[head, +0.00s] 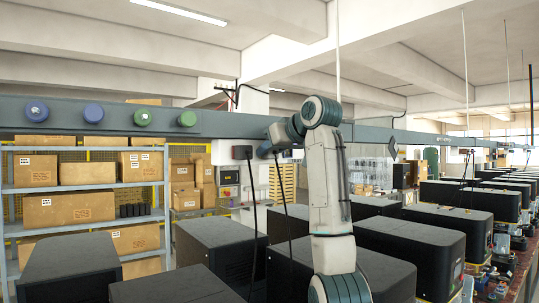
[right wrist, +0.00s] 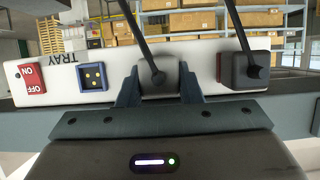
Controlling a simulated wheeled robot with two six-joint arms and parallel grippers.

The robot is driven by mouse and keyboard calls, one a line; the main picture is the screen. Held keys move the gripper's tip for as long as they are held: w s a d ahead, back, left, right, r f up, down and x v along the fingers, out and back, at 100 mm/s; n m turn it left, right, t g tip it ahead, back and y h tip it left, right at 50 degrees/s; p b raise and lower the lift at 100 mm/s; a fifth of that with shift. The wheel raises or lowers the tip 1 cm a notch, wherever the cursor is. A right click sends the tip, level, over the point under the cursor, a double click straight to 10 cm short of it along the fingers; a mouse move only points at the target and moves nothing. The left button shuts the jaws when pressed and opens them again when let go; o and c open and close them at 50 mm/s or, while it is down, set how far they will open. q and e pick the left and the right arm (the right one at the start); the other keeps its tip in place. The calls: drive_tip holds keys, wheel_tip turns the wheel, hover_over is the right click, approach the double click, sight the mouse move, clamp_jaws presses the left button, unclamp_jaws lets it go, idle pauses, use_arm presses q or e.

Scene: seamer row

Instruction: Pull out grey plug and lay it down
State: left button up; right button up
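The grey plug (right wrist: 158,82) sits between the two fingers of my right gripper (right wrist: 159,92) in the right wrist view, and a dark cable runs up from it. Both fingers appear to touch its sides. The plug is against the face of the pale socket strip (right wrist: 50,92); its contact side is hidden, so I cannot tell how deep it sits. In the head view my right gripper (head: 272,149) is at the overhead rail, and the plug is not clear there. My left gripper is not in view.
A black plug (right wrist: 245,70) with its own cable is beside the grey one. An empty blue socket (right wrist: 92,77) and a red ON/OFF switch (right wrist: 31,85) are on the strip. Dark machine housings (head: 215,245) stand below the rail (head: 215,123); shelves with boxes (head: 85,190) are left.

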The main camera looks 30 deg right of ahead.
sight(275, 154)
clamp_jaws()
drive_tip(key=shift+s+f+b, duration=0.1)
drive_tip(key=shift+f+b, duration=0.1)
drive_tip(key=shift+b, duration=0.1)
drive_tip(key=shift+s, duration=0.2)
drive_tip(key=shift+f+b+v, duration=0.15)
drive_tip(key=shift+b+v, duration=0.1)
drive_tip(key=shift+v, duration=0.35)
drive_tip(key=shift+f+b+v, duration=0.15)
drive_tip(key=shift+b+v, duration=0.1)
drive_tip(key=shift+v, duration=0.4)
drive_tip(key=shift+s, duration=0.2)
drive_tip(key=shift+f, duration=0.1)
drive_tip(key=shift+s+b, duration=0.15)
drive_tip(key=shift+b, duration=0.2)
drive_tip(key=shift+s+d+b, duration=0.1)
drive_tip(key=shift+s+b, duration=0.35)
drive_tip(key=shift+s, duration=0.65)
